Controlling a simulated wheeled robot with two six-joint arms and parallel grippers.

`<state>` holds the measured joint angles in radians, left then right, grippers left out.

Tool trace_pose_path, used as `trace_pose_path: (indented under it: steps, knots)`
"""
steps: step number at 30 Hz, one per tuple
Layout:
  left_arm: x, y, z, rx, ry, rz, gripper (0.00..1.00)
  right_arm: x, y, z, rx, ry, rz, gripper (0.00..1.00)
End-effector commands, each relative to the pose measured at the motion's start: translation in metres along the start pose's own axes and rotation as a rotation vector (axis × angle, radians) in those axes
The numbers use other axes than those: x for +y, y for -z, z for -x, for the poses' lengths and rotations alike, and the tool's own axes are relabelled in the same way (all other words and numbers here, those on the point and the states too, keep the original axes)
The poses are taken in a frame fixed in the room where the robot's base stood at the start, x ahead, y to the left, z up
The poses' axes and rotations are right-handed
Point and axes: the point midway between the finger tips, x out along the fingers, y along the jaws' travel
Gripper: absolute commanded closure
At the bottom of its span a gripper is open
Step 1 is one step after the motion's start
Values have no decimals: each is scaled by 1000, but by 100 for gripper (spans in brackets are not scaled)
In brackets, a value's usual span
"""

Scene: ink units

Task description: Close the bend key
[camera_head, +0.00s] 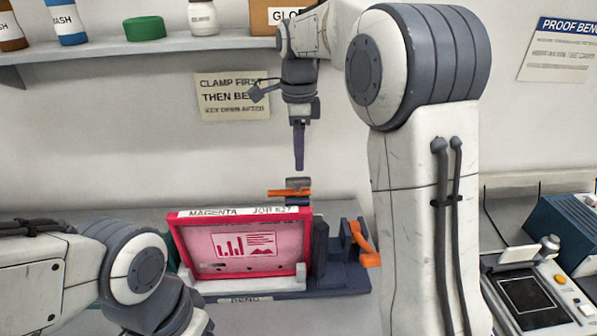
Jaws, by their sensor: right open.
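The bending unit (338,278), a dark blue stand marked BEND, stands on the bench with a magenta framed plate (192,257) upright at its front. The plate's label reads MAGENTA and a job number. An orange bar (288,193) with a grey cap shows just above the plate's top edge. A second orange lever (366,246) is at the stand's right end, angled downward. I cannot tell for sure which orange part is the bend key. My right gripper (299,166) is open, empty and pointing down above the orange bar, apart from it. My left gripper is out of frame.
A wall shelf (100,48) with bottles, a green lid (145,28) and a box is at the upper left. A sign (233,97) about clamping first hangs behind my right gripper. A device with a dark screen (530,300) stands at the right.

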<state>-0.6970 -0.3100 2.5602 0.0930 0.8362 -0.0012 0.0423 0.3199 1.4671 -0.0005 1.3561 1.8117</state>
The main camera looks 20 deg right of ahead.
Motion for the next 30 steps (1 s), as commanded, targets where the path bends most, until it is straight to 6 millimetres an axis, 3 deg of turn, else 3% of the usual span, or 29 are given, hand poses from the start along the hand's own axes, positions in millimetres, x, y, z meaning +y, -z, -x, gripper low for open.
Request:
trace_pose_path:
  steps: [9, 21, 22, 26, 30]
  knots:
    - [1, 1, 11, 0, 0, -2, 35, 1, 0, -49, 0, -3, 3, 48]
    - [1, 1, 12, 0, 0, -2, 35, 0, 0, -60, -1, 2, 3, 48]
    - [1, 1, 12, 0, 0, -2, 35, 0, 0, -60, -1, 2, 3, 51]
    - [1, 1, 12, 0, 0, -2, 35, 0, 0, -60, -1, 1, 3, 100]
    - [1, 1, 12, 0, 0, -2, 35, 1, 0, -60, -1, 1, 3, 100]
